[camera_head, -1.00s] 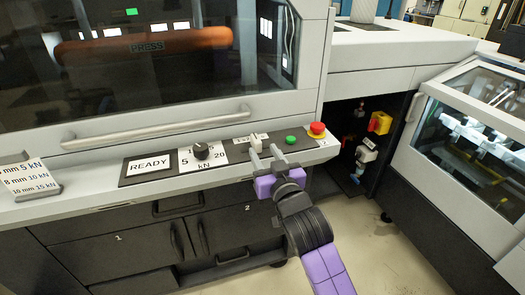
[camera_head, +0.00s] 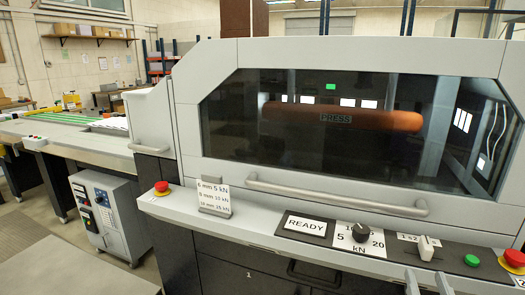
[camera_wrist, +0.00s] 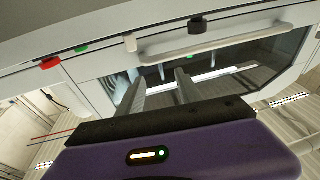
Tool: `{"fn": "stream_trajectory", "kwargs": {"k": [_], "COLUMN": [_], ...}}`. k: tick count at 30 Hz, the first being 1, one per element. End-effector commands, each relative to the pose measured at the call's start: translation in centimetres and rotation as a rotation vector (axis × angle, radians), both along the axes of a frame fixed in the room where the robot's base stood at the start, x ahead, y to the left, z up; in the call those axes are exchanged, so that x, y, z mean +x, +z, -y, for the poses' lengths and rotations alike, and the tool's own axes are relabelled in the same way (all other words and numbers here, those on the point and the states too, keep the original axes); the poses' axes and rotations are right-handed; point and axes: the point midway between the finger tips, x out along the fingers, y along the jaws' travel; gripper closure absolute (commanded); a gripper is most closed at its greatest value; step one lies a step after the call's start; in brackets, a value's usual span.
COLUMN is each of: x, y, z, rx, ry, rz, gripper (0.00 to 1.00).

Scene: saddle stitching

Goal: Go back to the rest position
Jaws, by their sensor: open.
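My gripper (camera_head: 428,281) shows only as two grey fingertips at the bottom edge of the head view, below the press console. The fingers stand apart with nothing between them. In the wrist view my gripper (camera_wrist: 158,84) is also open and empty, with a gap between its fingers. The white lever switch (camera_head: 425,247) is just above the fingertips in the head view. The black force knob (camera_head: 361,232), green button (camera_head: 471,260) and red stop button (camera_head: 514,258) sit along the same console. The rest of my arm is out of the head view.
The press (camera_head: 340,130) has a dark window and a long grey handle (camera_head: 335,195). A READY display (camera_head: 306,225) and a force card (camera_head: 214,198) sit on its ledge. A control cabinet (camera_head: 105,213) and a conveyor machine (camera_head: 75,135) stand left, with some open floor.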

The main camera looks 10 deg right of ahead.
Motion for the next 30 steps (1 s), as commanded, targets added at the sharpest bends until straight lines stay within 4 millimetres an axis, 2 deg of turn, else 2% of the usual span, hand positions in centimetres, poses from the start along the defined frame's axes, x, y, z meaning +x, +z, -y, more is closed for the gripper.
{"fn": "stream_trajectory", "kwargs": {"k": [1,6,15,24,30], "x": [-1.2,-5.5,-14.5,-23.4,-26.6], "y": [-1.1,-3.7,-7.1,-9.8,-11.4], "z": [-1.6,-6.8,-13.9,-17.9,-18.9], "rx": [0.006,0.023,0.069,0.12,0.132], "ry": [0.025,0.111,0.253,0.384,0.436], "rz": [-0.009,-0.033,-0.134,-0.322,-0.423], "gripper": [0.58,0.58,0.58,0.58,0.58]}}
